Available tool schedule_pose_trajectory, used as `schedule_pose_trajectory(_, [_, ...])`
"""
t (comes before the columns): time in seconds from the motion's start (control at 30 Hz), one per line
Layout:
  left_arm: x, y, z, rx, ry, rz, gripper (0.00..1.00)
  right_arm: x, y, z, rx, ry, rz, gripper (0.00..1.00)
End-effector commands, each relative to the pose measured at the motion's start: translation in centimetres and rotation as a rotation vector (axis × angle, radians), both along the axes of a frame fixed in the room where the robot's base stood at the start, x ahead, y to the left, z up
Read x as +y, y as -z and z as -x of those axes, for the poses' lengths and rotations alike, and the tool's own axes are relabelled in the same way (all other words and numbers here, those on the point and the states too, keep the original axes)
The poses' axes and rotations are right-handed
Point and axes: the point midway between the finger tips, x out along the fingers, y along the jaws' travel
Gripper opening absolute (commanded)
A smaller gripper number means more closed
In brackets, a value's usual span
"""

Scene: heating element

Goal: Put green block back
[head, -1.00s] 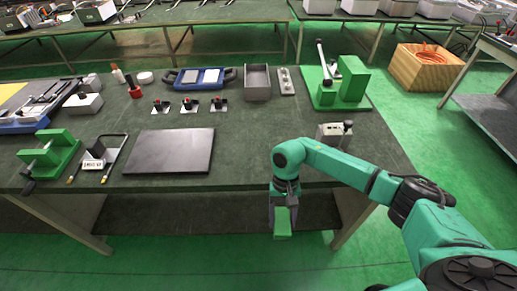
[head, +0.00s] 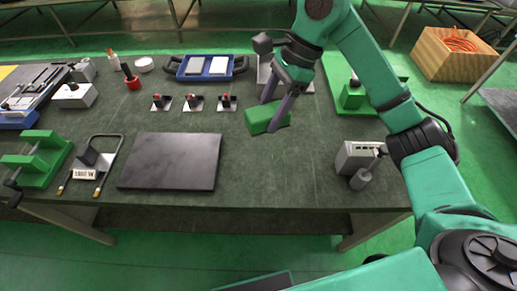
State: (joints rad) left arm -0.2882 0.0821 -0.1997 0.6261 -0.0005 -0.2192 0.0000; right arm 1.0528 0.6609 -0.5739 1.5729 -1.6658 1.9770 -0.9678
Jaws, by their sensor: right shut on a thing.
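My right gripper (head: 277,113) is over the table, right of the dark flat plate (head: 172,161). It is shut on the green block (head: 259,118), which is tilted between the fingers. From this view I cannot tell how high the block is above the tabletop. My left gripper is not in view.
A grey box (head: 361,157) with a knob stands at the right front. A green clamp (head: 38,160) is at the left. Table (head: 270,180) is bare in front of the block.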

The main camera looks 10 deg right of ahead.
Motion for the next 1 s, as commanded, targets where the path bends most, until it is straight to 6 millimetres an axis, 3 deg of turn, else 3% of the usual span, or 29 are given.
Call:
schedule_pose_trajectory(0.17, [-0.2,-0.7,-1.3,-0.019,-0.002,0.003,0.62,0.0,2.3,0.2,0.006,-0.003,0.001,0.10])
schedule_pose_trajectory(0.4, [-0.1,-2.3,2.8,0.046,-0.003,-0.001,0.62,0.0,10.1,0.4,0.008,-0.001,-0.001,0.10])
schedule_pose_trajectory(0.53, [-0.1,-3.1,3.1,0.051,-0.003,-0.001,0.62,0.1,13.8,0.4,0.006,-0.002,-0.002,0.10])
schedule_pose_trajectory(0.8, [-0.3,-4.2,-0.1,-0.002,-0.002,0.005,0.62,0.1,17.9,0.4,0.005,-0.002,-0.001,0.10])
schedule_pose_trajectory(0.9, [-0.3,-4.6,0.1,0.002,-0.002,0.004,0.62,0.0,19.7,0.4,0.002,-0.003,-0.001,0.10])
schedule_pose_trajectory(1.0, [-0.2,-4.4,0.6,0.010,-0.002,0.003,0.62,0.0,20.1,0.3,-0.002,-0.004,0.000,0.10])
